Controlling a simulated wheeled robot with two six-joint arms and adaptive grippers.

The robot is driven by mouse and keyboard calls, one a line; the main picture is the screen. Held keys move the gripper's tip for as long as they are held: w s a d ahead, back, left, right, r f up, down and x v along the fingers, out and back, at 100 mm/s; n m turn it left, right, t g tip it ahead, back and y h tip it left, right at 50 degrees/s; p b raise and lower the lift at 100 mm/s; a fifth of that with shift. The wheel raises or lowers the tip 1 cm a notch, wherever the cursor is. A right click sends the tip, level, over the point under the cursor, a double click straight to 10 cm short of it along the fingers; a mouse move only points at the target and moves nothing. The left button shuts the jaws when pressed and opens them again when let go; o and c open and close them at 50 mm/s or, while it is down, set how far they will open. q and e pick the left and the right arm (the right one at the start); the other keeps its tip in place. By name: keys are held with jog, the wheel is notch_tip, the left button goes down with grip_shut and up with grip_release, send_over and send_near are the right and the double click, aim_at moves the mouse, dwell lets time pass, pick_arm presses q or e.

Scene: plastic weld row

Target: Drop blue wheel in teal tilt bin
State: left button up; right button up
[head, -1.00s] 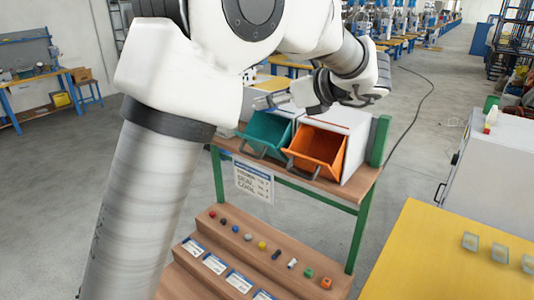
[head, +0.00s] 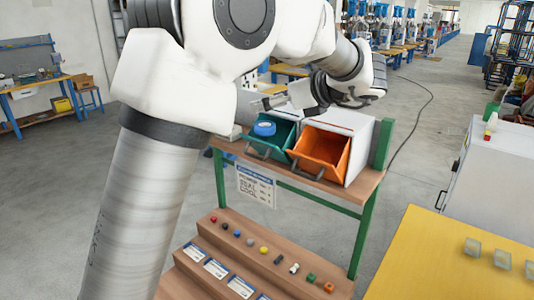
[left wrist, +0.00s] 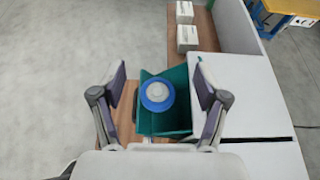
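The blue wheel (head: 264,128) with a pale hub shows at the mouth of the teal tilt bin (head: 284,136), below my left gripper (head: 268,103) and apart from it. I cannot tell if it is falling or resting. In the left wrist view the wheel (left wrist: 157,96) shows over the teal bin (left wrist: 177,122). There, my left gripper (left wrist: 160,82) is open, with clear gaps between both fingers and the wheel. The bin's inside is partly hidden by the wheel. My right gripper is not in view.
An orange tilt bin (head: 321,150) stands right of the teal one on the wooden bench. A lower step (head: 240,229) holds a row of small coloured parts. Two white boxes (left wrist: 186,26) stand beyond the teal bin. A yellow table (head: 440,260) is at right.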

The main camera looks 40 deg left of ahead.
pick_arm(q)
jog(key=shift+w+f, duration=0.1)
jog(key=shift+w, duration=0.1)
jog(key=v, duration=1.2)
jog(key=shift+d, duration=0.1)
